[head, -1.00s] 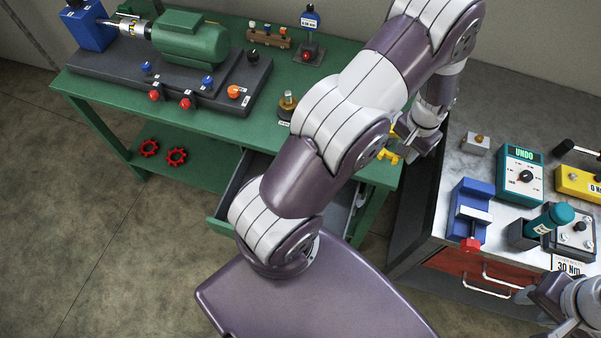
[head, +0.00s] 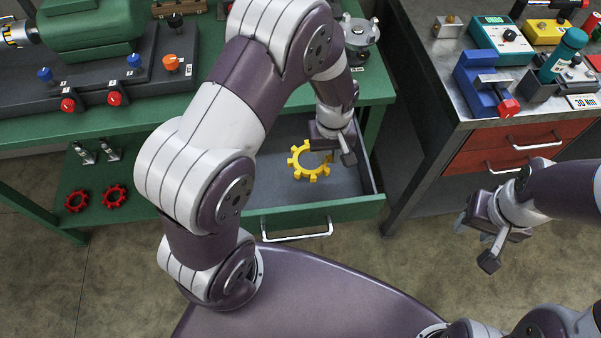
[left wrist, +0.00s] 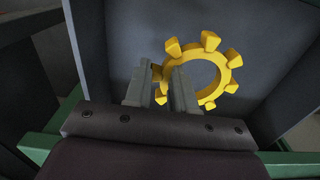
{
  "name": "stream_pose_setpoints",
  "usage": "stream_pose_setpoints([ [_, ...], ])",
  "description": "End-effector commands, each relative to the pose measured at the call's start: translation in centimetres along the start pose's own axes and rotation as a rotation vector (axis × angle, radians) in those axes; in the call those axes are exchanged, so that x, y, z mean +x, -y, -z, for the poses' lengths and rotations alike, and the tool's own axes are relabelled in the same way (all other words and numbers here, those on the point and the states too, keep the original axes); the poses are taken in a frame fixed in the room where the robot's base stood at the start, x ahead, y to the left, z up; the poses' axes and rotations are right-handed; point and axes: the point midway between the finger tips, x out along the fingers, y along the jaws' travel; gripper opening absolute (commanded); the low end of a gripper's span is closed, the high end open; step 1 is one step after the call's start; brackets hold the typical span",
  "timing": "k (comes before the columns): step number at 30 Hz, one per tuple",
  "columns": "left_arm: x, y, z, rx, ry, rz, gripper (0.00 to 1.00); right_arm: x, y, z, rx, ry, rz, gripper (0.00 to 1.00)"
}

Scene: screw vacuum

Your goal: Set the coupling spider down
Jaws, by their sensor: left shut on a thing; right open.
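The yellow coupling spider (head: 308,172) is a toothed ring inside the open drawer of the green bench. My left gripper (head: 340,148) reaches down into the drawer and is shut on the spider's rim. In the left wrist view, the spider (left wrist: 222,62) extends to the right of my gripper's two fingers (left wrist: 163,88), with its left part between them. It lies over the grey drawer floor (left wrist: 275,95); I cannot tell whether it touches the floor. My right gripper (head: 480,240) is open and empty, over the floor right of the drawer.
Two red spiders (head: 96,199) lie on the bench's lower shelf. A motor rig (head: 100,50) stands on the bench top. A side cabinet (head: 500,150) with tools stands on the right.

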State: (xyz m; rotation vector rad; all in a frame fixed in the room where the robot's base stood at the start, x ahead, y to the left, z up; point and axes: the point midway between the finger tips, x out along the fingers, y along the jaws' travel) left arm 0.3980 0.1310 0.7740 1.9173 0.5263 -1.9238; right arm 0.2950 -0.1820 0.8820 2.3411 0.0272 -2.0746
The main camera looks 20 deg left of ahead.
Motion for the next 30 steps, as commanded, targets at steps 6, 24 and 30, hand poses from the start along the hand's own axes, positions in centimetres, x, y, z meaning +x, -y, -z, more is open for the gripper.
stream_pose_setpoints([
  [6,2.8,4.6,-1.1,-0.001,0.000,0.000,0.00,0.3,0.0,-0.1,0.000,0.001,0.000,0.43],
  [24,7.3,5.2,-1.3,0.002,-0.001,-0.001,0.00,1.1,0.0,-0.2,0.000,0.001,0.000,0.43],
  [30,7.5,5.2,-1.3,0.002,0.000,0.000,0.50,1.2,0.0,-0.2,0.000,0.001,0.000,0.43],
])
